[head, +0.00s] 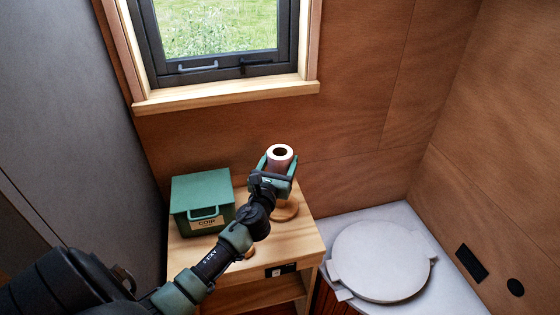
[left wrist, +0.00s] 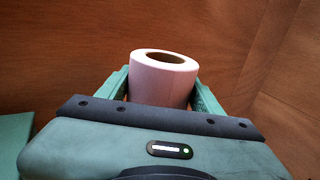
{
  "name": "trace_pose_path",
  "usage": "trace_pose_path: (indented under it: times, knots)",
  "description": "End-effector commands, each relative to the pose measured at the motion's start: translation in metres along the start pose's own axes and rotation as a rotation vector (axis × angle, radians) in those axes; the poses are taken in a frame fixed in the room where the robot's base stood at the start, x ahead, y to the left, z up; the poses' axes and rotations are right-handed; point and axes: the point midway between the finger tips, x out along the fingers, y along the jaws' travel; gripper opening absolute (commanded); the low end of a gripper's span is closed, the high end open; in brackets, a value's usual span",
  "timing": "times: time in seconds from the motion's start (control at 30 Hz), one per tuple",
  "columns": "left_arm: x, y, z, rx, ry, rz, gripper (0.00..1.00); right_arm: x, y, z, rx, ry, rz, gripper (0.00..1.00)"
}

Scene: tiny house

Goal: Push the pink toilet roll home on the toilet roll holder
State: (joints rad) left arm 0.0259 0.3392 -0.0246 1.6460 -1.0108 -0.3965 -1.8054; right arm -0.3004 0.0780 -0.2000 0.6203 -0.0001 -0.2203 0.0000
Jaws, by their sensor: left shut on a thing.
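The pink toilet roll (head: 281,158) stands upright, its pale top ring and dark core opening facing up. My left gripper (head: 279,166) is shut on it, one finger on either side. The roll also shows in the left wrist view (left wrist: 162,80) between the green fingers (left wrist: 163,90). The toilet roll holder (head: 287,210) shows as a round wooden base on the cabinet top, below the roll. My gripper hides the space between roll and base, and I cannot see a post in the core. My right gripper is in neither view.
A green box (head: 201,190) with a handle stands left of the holder on the wooden cabinet (head: 305,238). The wooden wall (head: 350,110) and window (head: 220,40) are behind. A white round toilet lid (head: 380,260) is at the right.

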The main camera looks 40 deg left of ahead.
Motion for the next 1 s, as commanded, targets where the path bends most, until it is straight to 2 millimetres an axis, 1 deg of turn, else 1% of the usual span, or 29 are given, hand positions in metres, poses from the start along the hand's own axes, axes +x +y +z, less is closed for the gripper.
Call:
trace_pose_path:
  times: [0.47, 1.0]
  knots:
    - [0.0, 0.0, 0.0, 0.0, -0.001, 0.0, 0.22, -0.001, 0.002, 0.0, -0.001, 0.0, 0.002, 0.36]
    - [0.0, 0.0, -0.013, 0.001, -0.001, 0.0, 0.22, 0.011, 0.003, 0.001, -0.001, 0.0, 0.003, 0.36]
